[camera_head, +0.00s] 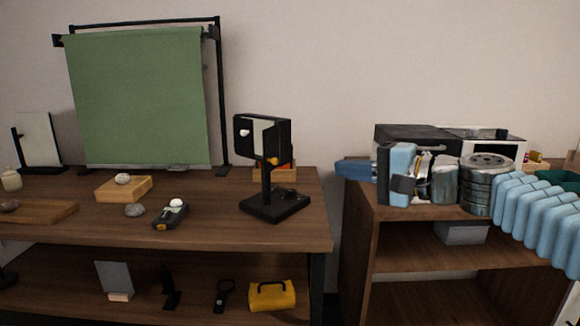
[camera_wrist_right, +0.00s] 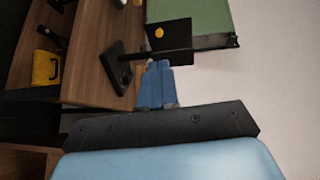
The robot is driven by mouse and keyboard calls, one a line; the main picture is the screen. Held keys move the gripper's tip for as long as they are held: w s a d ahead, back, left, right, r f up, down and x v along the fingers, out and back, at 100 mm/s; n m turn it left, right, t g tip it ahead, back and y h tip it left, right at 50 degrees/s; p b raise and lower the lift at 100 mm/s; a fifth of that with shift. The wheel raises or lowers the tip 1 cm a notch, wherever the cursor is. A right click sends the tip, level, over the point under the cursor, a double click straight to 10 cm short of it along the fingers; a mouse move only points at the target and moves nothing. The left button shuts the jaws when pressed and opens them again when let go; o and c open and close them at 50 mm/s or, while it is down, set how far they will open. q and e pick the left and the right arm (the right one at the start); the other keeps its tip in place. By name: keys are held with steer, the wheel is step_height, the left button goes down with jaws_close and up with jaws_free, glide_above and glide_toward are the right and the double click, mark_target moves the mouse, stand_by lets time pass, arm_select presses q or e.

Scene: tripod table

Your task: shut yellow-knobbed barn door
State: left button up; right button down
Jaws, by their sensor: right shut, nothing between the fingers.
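A small black lamp head (camera_head: 281,137) stands on a post above a black base (camera_head: 275,206) on the left table. Its pale front shows between dark flaps, so it is not fully covered. A yellow knob (camera_head: 272,161) shows at its lower edge, and a white knob (camera_head: 244,132) at its left. In the right wrist view the yellow knob (camera_wrist_right: 158,31) sits on a dark panel (camera_wrist_right: 172,30) beyond my fingers. My right gripper (camera_head: 338,168) is shut and empty, right of the lamp and apart from it; its blue fingers (camera_wrist_right: 156,84) are together. My left gripper is out of view.
A wooden box (camera_head: 288,174) stands behind the lamp. A green backdrop (camera_head: 135,100) stands further left. Stones and a small dark device (camera_head: 171,216) lie left of the lamp base. A shelf unit (camera_head: 420,235) stands under my right arm, with a gap between it and the table.

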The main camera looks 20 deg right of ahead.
steer(key=p, duration=0.2)
glide_toward(276, 150)
steer(key=a+f, duration=0.2)
steer(key=a, duration=0.3)
steer(key=shift+w+a+r, duration=0.1)
steer(key=shift+w, duration=0.2)
